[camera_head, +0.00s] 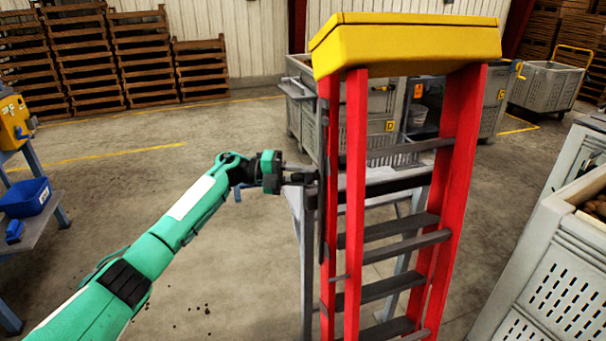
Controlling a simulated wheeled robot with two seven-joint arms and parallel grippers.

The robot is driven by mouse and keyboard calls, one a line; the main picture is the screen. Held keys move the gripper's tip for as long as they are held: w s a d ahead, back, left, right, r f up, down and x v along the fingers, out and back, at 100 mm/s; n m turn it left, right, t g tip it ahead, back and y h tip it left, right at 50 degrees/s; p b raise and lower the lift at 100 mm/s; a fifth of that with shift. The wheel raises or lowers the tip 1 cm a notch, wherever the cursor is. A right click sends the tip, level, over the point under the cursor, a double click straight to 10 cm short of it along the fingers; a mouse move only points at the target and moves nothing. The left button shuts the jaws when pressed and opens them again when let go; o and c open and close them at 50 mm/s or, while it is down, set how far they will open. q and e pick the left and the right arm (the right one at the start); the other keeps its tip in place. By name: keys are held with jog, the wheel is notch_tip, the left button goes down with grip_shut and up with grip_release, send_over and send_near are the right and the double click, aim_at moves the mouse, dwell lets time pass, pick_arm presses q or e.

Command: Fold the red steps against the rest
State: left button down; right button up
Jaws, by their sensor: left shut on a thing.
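The red steps (356,200) stand upright right of centre, with red side rails, dark grey treads and a yellow top cap (405,42). My left gripper (305,178) reaches in from the left and is shut at the left edge of the steps, about halfway up. Its fingertips are partly lost against the dark edge there, so the exact part held is hard to see. A grey metal frame (307,250) with a crossbar and legs stands behind the steps, largely hidden by them; I cannot tell whether it is the rest. My right gripper is not in view.
Grey bins (300,100) stand behind the steps. A large grey crate (560,285) of potatoes is close at the right. A blue tub (25,197) sits on a bench at the left. Wooden crates (130,60) are stacked at the back. Floor left of the steps is clear.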

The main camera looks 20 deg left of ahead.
pick_arm(q)
jog(key=shift+w+a+f, duration=0.1)
jog(key=shift+w+a, duration=0.1)
jog(key=shift+a, duration=0.2)
jog(key=c, duration=1.5)
grip_release()
jog(key=shift+t, duration=0.3)
jog(key=shift+o, duration=1.2)
jog(key=shift+w+a+f, duration=0.1)
jog(key=shift+w+a, duration=0.05)
jog(key=shift+w, duration=0.05)
jog(key=shift+w+a+f, duration=0.1)
jog(key=shift+w+f, duration=0.05)
jog(key=shift+w, duration=0.05)
jog(key=shift+s, duration=0.15)
jog(key=shift+s+r, duration=0.1)
jog(key=shift+r, duration=0.1)
jog(key=shift+s+a, duration=0.1)
jog(key=shift+a, duration=0.2)
jog(key=b+v, duration=0.2)
jog(key=v, duration=1.1)
jog(key=shift+w+b, duration=0.35)
jog(key=shift+b, duration=0.05)
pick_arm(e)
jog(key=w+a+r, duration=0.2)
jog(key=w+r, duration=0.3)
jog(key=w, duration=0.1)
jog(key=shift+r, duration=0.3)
